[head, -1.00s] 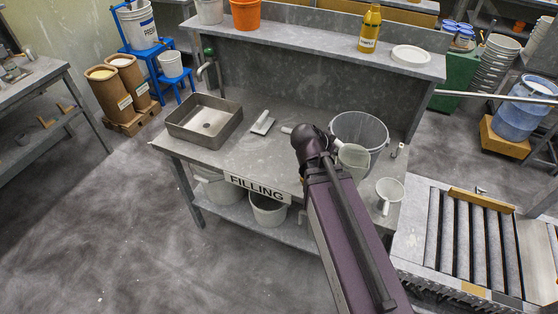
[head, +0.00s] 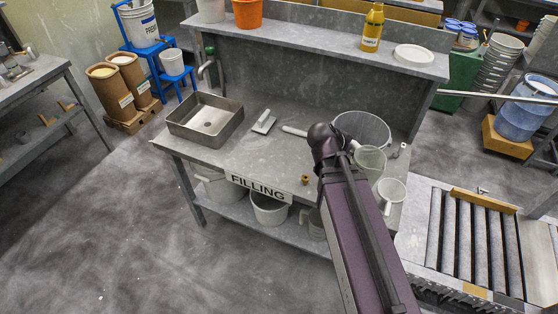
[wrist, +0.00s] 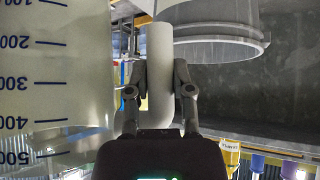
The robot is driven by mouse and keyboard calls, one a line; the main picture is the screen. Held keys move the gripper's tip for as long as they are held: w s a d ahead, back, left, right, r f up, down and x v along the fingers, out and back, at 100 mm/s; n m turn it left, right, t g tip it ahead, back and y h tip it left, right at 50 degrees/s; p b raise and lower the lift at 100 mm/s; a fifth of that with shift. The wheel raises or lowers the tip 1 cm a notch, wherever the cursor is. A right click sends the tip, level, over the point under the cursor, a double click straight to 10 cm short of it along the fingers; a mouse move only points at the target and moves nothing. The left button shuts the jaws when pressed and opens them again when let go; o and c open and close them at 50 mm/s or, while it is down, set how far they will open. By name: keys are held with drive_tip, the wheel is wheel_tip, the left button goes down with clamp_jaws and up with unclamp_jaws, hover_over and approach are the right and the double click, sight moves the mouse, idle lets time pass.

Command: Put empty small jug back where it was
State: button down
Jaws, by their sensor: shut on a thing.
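The held small jug (head: 371,160) is translucent white and sits just right of my arm's end, over the right part of the filling bench. In the wrist view the jug (wrist: 50,75) fills the left side, with blue marks from 100 to 500. My gripper (wrist: 160,78) is shut on its white handle (wrist: 159,45), one finger on each side. In the head view my arm hides the gripper. No contents show through the jug's wall. I cannot tell its exact height above the bench. A second white jug (head: 392,191) stands near the bench's right front corner.
The filling bench (head: 235,157) holds a sink (head: 205,120), a scoop (head: 264,122) and a small brass fitting (head: 304,180). Its middle is mostly clear. A roller conveyor (head: 470,240) is at right.

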drive_tip(key=w+a+f+n+t+y+b, duration=0.1)
drive_tip(key=w+a+f+b, duration=0.2)
drive_tip(key=w+a, duration=0.8)
drive_tip(key=w+a+f+n+b, duration=0.2)
drive_tip(key=w+a+f+b, duration=0.2)
drive_tip(key=w+a, duration=0.7)
drive_tip(key=a, duration=0.6)
drive_tip(key=shift+w+a+f+t+y, duration=0.15)
drive_tip(key=shift+a+f+t+y, duration=0.15)
drive_tip(key=shift+t+y, duration=0.1)
drive_tip(key=shift+b, duration=0.3)
wheel_tip(320, 180, down, 6)
drive_tip(key=b, duration=0.6)
drive_tip(key=shift+f, duration=0.2)
drive_tip(key=shift+f+b, duration=1.85)
drive_tip(key=shift+b, duration=0.15)
drive_tip(key=shift+f, duration=0.15)
